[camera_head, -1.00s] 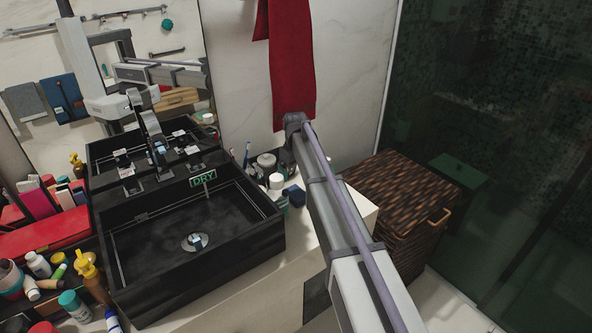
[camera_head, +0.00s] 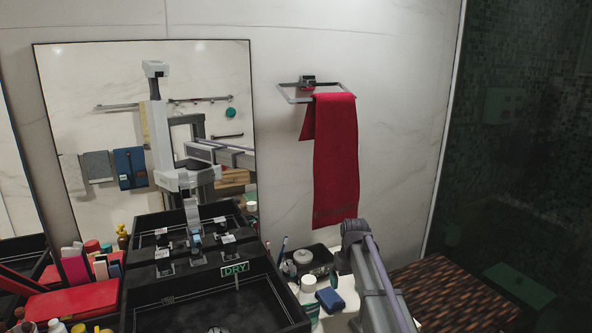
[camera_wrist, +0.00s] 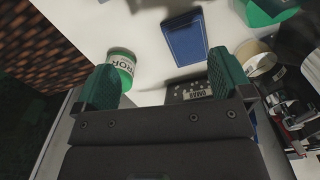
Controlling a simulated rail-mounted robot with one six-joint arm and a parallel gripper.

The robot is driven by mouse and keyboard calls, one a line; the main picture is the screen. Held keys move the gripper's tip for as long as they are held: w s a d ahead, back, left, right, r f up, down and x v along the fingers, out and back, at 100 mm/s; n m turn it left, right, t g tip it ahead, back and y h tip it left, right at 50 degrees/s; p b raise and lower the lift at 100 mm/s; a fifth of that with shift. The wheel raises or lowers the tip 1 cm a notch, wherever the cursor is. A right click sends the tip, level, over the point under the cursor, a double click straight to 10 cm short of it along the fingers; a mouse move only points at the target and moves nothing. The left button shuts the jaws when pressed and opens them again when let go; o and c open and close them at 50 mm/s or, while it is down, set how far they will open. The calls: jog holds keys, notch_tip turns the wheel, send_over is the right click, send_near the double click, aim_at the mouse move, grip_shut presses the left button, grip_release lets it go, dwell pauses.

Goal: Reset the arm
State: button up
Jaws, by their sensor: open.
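My arm (camera_head: 377,280) reaches in from the lower right in the head view, its end over the counter right of the black sink. In the wrist view, my gripper (camera_wrist: 165,90) is open, its two green-padded fingers wide apart with nothing between them. A blue box (camera_wrist: 184,40) lies beyond the fingers on the white counter. A green-and-white labelled container (camera_wrist: 120,68) is just beyond the left finger. A dark tray with a label (camera_wrist: 187,92) shows low between the fingers, partly hidden by my gripper.
A red towel (camera_head: 336,160) hangs on a wall ring. A woven basket (camera_head: 455,293) stands at right. A mirror (camera_head: 100,130) is on the back wall.

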jog(key=s+r+m+p, duration=0.2)
jog(key=s+r+p, duration=0.1)
jog(key=s, duration=2.5)
jog(key=shift+s+d+m, duration=0.25)
jog(key=shift+m, duration=0.15)
jog(key=shift+o, duration=0.3)
